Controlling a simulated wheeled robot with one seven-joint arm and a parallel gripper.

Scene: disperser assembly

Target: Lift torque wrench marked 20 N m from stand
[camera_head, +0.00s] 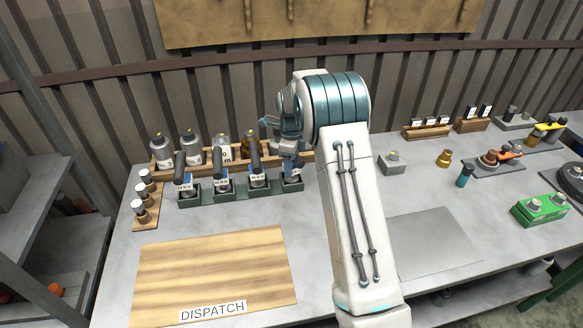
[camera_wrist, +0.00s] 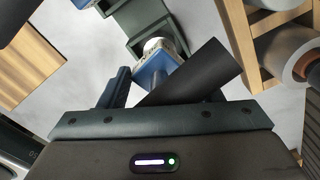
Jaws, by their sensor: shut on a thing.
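The green stand (camera_head: 205,198) at the centre left of the bench holds several torque wrenches with dark handles, blue parts and white labels. My gripper (camera_head: 290,147) is at the rightmost wrench (camera_head: 292,174) and is shut on it. In the wrist view, the wrench's dark handle (camera_wrist: 200,75) slants up to the right from my gripper (camera_wrist: 135,95). Its blue part and pale round end lie at a compartment of the green stand (camera_wrist: 137,17). The wrench appears to be still in its compartment. Label numbers are too small to read, so I cannot confirm the 20 N m mark.
A wooden rack with bottles (camera_head: 192,150) stands close behind the stand. A small wooden holder (camera_head: 147,205) is at its left. The wooden DISPATCH board (camera_head: 215,270) lies in front, empty. Other tools and a green box (camera_head: 540,208) are at right.

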